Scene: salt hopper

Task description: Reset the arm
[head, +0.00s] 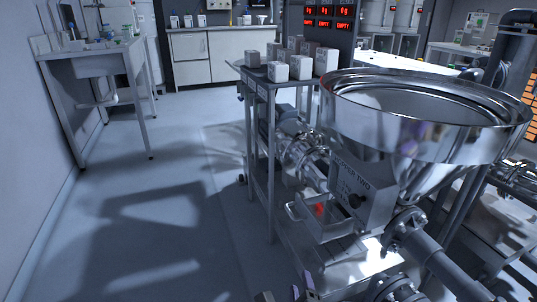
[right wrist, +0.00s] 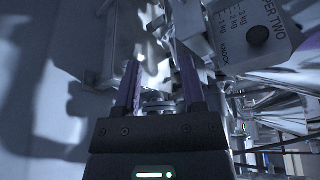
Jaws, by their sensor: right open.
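My right gripper (head: 302,291) shows only as a small part at the bottom edge of the head view, in front of and below the hopper stand. In the right wrist view its two purple-edged fingers (right wrist: 159,82) stand apart with nothing clearly held between them. The large steel hopper (head: 440,145) marked "Hopper two" stands at the right of the head view. Its label plate with a dark knob (right wrist: 257,36) shows at the upper right of the wrist view. My left gripper is not in the head view.
An open metal drawer (head: 322,229) with something red inside sits below the hopper. Several pale blocks stand on a narrow metal table (head: 262,84) beside it. A sink bench (head: 95,62) is at the left wall. The floor (head: 150,225) at left is clear.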

